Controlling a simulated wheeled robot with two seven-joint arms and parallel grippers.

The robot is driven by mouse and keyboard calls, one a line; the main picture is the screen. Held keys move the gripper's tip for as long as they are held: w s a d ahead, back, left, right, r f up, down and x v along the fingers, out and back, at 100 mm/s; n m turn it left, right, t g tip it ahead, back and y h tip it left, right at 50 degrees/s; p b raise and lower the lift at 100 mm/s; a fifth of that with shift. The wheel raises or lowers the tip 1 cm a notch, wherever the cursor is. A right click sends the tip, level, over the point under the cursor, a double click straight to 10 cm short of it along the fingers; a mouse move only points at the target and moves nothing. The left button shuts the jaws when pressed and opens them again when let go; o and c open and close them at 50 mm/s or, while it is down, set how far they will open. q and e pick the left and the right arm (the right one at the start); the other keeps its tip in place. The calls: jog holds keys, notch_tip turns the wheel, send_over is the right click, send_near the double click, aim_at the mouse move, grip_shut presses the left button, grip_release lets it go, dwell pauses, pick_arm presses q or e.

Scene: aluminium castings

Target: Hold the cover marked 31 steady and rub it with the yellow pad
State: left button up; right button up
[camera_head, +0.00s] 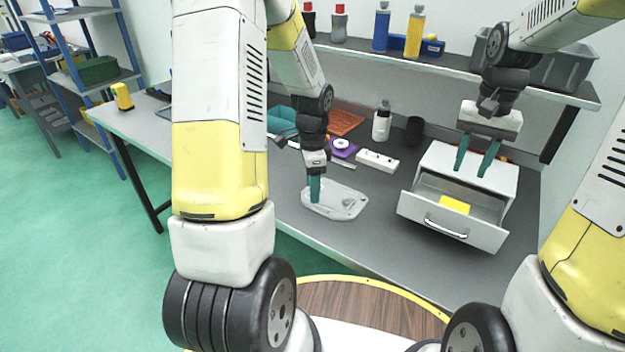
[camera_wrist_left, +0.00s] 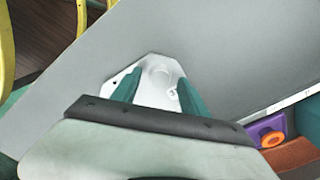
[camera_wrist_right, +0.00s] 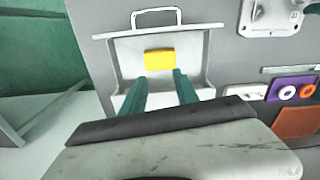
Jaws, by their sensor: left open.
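My left gripper (camera_head: 315,192) points down at the cover's left part. In the left wrist view the cover (camera_wrist_left: 158,88) shows between the two spread teal fingers (camera_wrist_left: 158,90); I cannot tell whether they touch it. The yellow pad (camera_head: 455,205) lies in the open drawer (camera_head: 448,232) of a white box. My right gripper (camera_head: 474,166) is open and empty above the drawer. In the right wrist view the pad (camera_wrist_right: 159,61) lies beyond the fingertips (camera_wrist_right: 158,74).
The drawer box (camera_head: 480,165) stands at the bench's right. A white block (camera_head: 377,161), a purple holder (camera_head: 343,148), a white bottle (camera_head: 382,121) and a black cup (camera_head: 414,130) stand behind the cover. A shelf (camera_head: 450,68) with bottles runs above. The bench between cover and drawer is clear.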

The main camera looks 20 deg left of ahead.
pick_arm(q)
grip_shut()
pick_arm(e)
jog(key=shift+o, duration=0.2)
jog(key=o, duration=1.1)
jog(key=shift+d+f+m, duration=0.1)
jog(key=shift+d+m, duration=0.1)
jog(key=shift+m, duration=0.6)
jog(key=shift+o, duration=0.5)
jog(key=shift+f, duration=0.3)
send_over(455, 204)
notch_tip(455, 204, down, 6)
jog(key=shift+s+d+r, duration=0.1)
jog(key=shift+d, duration=0.05)
jog(key=shift+a+f, duration=0.2)
jog(key=shift+f, duration=2.55)
